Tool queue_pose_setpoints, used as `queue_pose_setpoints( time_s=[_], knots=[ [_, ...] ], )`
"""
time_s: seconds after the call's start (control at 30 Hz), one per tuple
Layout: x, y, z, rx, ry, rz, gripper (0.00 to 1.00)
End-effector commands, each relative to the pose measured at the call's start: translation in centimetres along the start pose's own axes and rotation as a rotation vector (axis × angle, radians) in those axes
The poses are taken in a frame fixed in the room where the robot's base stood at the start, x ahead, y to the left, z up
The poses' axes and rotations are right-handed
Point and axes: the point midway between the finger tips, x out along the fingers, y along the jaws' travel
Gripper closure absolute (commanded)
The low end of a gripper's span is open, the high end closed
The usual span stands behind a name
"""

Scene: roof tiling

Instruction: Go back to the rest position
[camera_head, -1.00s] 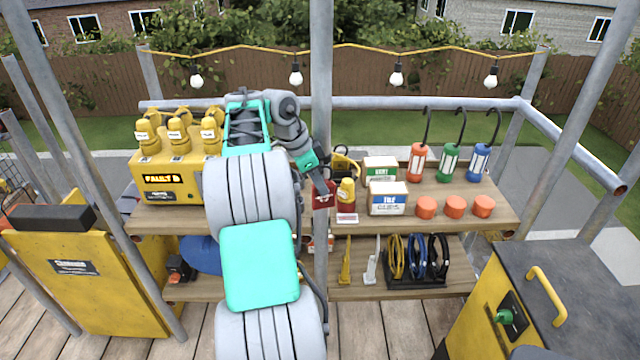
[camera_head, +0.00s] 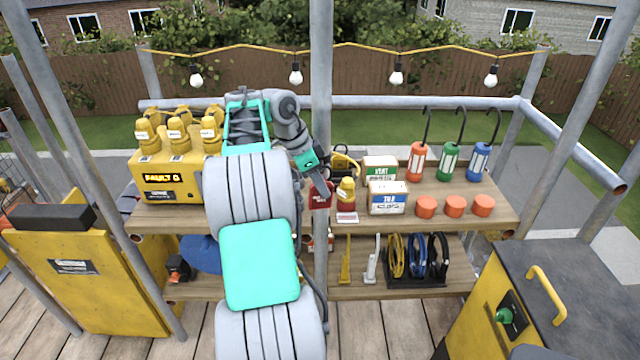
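My arm rises in the middle of the view and bends over the upper shelf. My gripper (camera_head: 321,190) is at the shelf, beside a small red item (camera_head: 319,198) and left of a yellow bottle-like item (camera_head: 346,190). The fingers are small and partly hidden against the grey pole, so I cannot tell whether they are open or shut, or whether they touch the red item.
The upper shelf (camera_head: 400,222) holds a yellow FAULT box (camera_head: 170,182), several lamps, cartons and orange caps. A grey scaffold pole (camera_head: 321,80) stands right beside my gripper. Yellow cabinets (camera_head: 90,290) stand left and right (camera_head: 480,310). Bulbs hang behind.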

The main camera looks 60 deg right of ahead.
Motion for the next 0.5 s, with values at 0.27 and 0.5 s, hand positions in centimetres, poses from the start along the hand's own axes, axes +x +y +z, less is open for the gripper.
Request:
queue_pose_setpoints(
  time_s=[0.27, 0.5],
  knots=[
    [-3.4, -0.1, -0.1, 0.000, 0.000, -0.003, 0.61],
    [-7.5, 0.0, -0.2, 0.000, 0.000, 0.000, 0.61]
  ],
)
